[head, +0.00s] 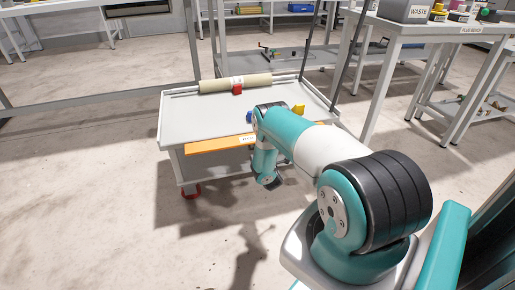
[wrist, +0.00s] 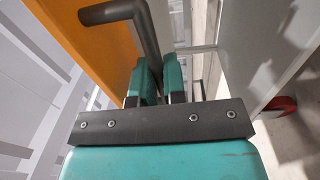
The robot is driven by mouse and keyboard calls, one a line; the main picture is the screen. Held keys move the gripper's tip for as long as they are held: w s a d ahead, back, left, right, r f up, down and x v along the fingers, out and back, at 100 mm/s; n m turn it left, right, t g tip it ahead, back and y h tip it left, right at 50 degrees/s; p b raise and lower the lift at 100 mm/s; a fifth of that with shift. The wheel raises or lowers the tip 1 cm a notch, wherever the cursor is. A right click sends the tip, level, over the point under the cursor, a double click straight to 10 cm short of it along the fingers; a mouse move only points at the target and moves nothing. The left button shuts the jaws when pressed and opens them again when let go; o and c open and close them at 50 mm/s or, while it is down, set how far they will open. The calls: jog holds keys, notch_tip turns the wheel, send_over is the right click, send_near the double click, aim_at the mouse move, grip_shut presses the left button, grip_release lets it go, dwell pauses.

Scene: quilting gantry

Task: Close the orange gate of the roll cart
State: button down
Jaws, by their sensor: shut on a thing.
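The roll cart (head: 200,122) stands ahead of me in the head view, with a light grey top. Its orange gate (head: 215,146) shows as a strip along the near side, its right part hidden behind my arm. In the wrist view the gate (wrist: 92,42) is a broad orange panel at upper left, with a dark bent bar handle (wrist: 147,32). My gripper (wrist: 161,78) has its teal fingers close together at the handle, shut on it. The exact contact is partly hidden by the fingers. I cannot tell the gate's angle to the cart.
A cream fabric roll (head: 235,84) with a red piece lies on the cart's back part. The floor at left is clear.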

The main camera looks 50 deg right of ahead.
jog(key=shift+a+b, duration=0.1)
jog(key=shift+b, duration=0.55)
jog(key=shift+s+r+g+b, duration=0.1)
jog(key=shift+r+g+b, duration=0.2)
jog(key=shift+r+g, duration=0.1)
jog(key=c, duration=1.2)
grip_release()
jog(key=shift+a, duration=0.1)
jog(key=shift+s+r+p, duration=0.1)
jog(key=shift+p, duration=0.25)
jog(key=p+v, duration=1.3)
jog(key=v, duration=0.4)
jog(key=shift+s+p, duration=0.15)
jog(key=shift+p, duration=0.25)
